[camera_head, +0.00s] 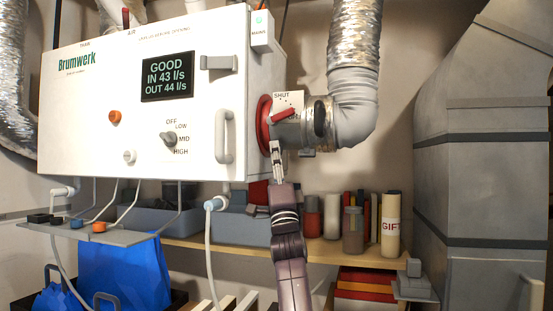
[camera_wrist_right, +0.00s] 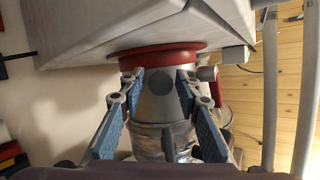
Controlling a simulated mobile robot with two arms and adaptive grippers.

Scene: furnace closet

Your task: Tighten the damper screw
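The damper is a grey collar (camera_head: 290,132) with a red flange, on the right side of the white unit. A red lever (camera_head: 284,114) lies across it below a plate marked SHUT. My right gripper (camera_head: 277,150) comes up from below, its tips just under the collar. In the right wrist view my right gripper (camera_wrist_right: 160,81) is open, with blue-padded fingers spread to either side of the grey collar (camera_wrist_right: 158,105). A dark round spot on the collar shows between the fingertips; I cannot tell whether it is the screw. Contact is unclear. My left gripper is not in view.
The white Brumwerk unit (camera_head: 80,130) reads GOOD, IN 43, OUT 44. A silver duct (camera_head: 352,60) rises from the damper. A wooden shelf (camera_head: 350,256) with jars and a GIFT canister (camera_head: 391,225) stands below. A large grey duct (camera_head: 480,180) bounds the right.

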